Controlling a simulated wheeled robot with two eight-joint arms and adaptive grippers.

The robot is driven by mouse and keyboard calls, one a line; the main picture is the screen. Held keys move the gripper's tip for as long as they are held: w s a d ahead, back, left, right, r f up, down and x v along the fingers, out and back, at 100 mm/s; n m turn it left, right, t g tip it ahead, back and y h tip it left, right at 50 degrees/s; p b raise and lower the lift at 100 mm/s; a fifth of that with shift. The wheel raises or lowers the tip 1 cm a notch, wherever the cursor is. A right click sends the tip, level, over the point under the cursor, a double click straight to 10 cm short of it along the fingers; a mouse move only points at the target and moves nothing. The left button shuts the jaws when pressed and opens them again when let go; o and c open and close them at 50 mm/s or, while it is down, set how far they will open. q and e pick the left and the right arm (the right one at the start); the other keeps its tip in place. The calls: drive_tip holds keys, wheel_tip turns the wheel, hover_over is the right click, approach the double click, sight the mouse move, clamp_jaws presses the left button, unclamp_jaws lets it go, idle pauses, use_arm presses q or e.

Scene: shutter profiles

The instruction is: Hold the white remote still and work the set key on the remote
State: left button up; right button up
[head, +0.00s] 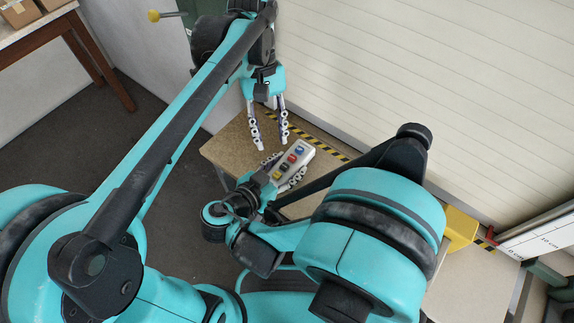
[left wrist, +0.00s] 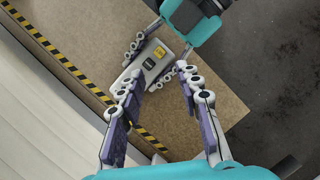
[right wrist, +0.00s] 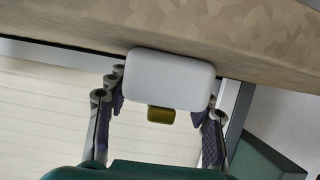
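My left gripper (head: 270,145) is open and empty, pointing down above and beside the remote. In the left wrist view the remote (left wrist: 150,65) lies beyond its spread fingertips (left wrist: 158,90).
The brown table (head: 232,138) is under both grippers, with yellow-black striped tape (head: 328,149) along its wall side. A pale slatted shutter (head: 400,70) rises behind. A side table with boxes (head: 20,12) stands far left.

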use_arm(q)
clamp_jaws()
idle(1.2)
